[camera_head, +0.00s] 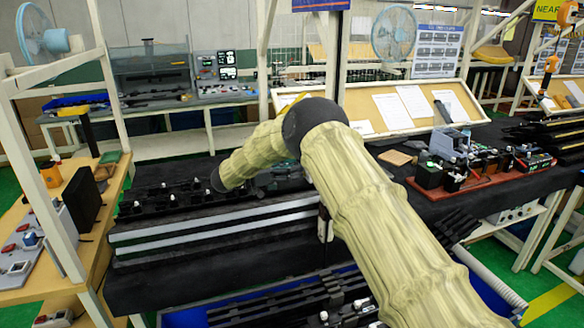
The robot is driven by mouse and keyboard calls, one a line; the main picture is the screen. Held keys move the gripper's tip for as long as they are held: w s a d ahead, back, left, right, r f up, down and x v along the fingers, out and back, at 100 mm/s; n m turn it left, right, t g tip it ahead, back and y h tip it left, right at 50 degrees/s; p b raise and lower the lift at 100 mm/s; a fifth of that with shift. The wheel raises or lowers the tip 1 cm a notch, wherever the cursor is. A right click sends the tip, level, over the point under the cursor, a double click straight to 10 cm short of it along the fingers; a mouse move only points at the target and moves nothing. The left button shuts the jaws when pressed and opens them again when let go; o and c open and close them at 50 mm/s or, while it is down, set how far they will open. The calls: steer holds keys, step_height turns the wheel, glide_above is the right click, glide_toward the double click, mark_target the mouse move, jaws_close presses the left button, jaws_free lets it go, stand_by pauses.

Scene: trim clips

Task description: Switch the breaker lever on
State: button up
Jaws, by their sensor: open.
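I cannot single out the breaker lever. Small devices that could carry it stand in several places. A red-brown board (490,180) at the right of the black table holds several black blocks and a grey box (449,144). A grey panel (22,250) with red buttons lies on the wooden bench at the left. A control panel (222,88) stands on the back bench. My sleeved arm rises from the lower right, bends at a dark elbow, and its forearm reaches down-left over the black table. My gripper is not visible; the end of the forearm hides that area.
The black table (150,285) bears dark trim parts (160,200) and pale strips on its left half. A blue crate (490,295) with dark parts stands low in front. A pale post (110,85) rises at the left. Sloped boards with papers (415,101) stand behind.

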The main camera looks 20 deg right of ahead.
steer(key=c, duration=1)
steer(key=shift+c, duration=0.2)
steer(key=shift+o, duration=0.2)
steer(key=shift+r, duration=0.15)
steer(key=r+y, duration=0.1)
steer(key=y, duration=0.1)
steer(key=shift+a+r+y+b, duration=0.15)
steer(key=shift+y+b, duration=0.2)
steer(key=shift+y, duration=0.05)
steer(key=r+y, duration=0.1)
steer(key=y, duration=0.1)
steer(key=shift+r+y, duration=0.3)
steer(key=shift+r, duration=0.05)
steer(key=shift+d+r+y+p, duration=0.15)
steer(key=shift+r+y+p, duration=0.45)
steer(key=shift+y, duration=0.5)
steer(key=shift+d+r+y+p, duration=0.15)
steer(key=shift+r+y+p, duration=0.4)
steer(key=shift+y, duration=0.55)
steer(key=shift+d+r+y+p, duration=0.15)
steer(key=shift+r+y+p, duration=0.4)
steer(key=shift+y, duration=0.55)
steer(key=shift+f, duration=0.1)
